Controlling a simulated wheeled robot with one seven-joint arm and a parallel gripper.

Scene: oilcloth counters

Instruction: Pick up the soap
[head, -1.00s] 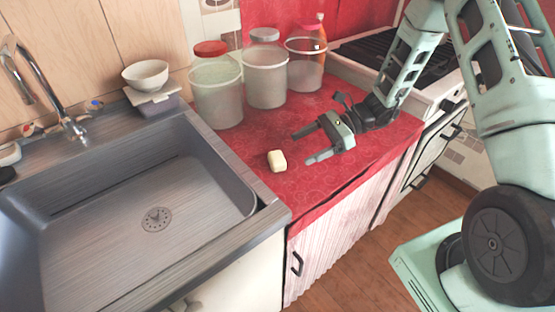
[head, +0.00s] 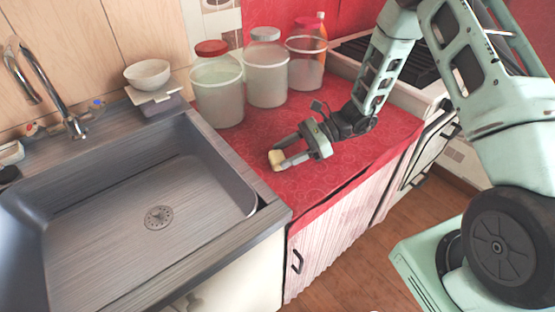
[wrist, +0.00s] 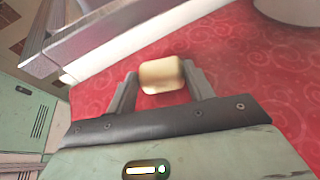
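The soap (head: 275,158) is a small cream block on the red counter, close to the right edge of the sink. My gripper (head: 283,154) is low over the counter, its fingers pointing left, with the soap at the fingertips. In the wrist view the soap (wrist: 162,74) lies between the tips of the two open fingers (wrist: 160,88) and reaches a little beyond them.
The grey sink (head: 150,188) lies left of the soap. Several translucent tubs, including a near one (head: 218,95), stand behind my gripper. A white bowl (head: 147,74) sits behind the sink. The stove (head: 410,92) is at right. Bare red cloth (head: 310,180) lies in front.

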